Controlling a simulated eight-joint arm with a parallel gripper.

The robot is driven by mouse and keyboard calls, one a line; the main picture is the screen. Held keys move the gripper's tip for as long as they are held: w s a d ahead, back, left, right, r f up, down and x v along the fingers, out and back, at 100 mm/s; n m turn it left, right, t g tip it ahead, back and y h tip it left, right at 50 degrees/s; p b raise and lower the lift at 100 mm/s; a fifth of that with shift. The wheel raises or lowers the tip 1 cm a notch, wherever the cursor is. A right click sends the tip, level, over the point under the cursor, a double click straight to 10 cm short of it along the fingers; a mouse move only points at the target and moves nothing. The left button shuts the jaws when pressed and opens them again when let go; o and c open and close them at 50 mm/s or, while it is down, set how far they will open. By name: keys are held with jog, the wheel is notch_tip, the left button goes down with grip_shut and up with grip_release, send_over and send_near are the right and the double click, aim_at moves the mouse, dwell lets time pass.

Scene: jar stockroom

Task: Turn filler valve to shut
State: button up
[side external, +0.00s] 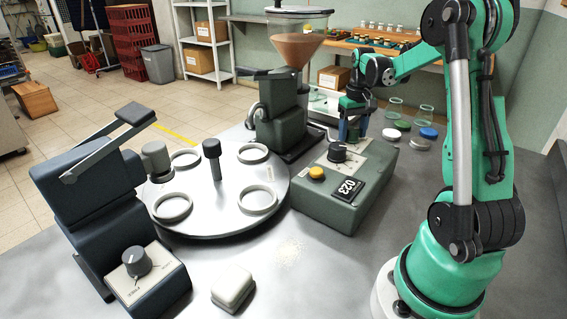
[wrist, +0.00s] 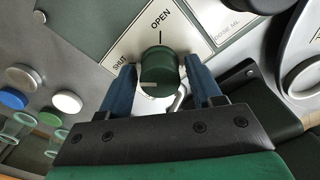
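The filler valve is a green knob (wrist: 158,72) on a pale label plate (wrist: 128,52) marked SHUT and OPEN in the wrist view. A black line on the plate runs from the knob toward OPEN. A short pale mark shows on the knob's face. My gripper (wrist: 160,66) has its two blue fingers on either side of the knob, very close to it. I cannot tell whether they touch it.
The control box carries a black knob (side external: 338,150), a yellow button (side external: 316,173) and a 023 display (side external: 347,189). The hopper filler (side external: 282,115) stands left of my gripper. Jars (side external: 425,115) and lids (side external: 428,133) stand to the right. A round turntable (side external: 215,215) is at left.

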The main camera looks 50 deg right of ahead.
aim_at(353, 129)
jog(key=shift+o, duration=0.4)
jog(key=shift+r, duration=2.85)
jog(key=a+n+t, duration=0.6)
jog(key=a+t, duration=0.1)
jog(key=a, duration=2.1)
jog(key=shift+w+n, duration=0.15)
jog(key=shift+n, duration=0.25)
jog(key=shift+d+r, duration=0.1)
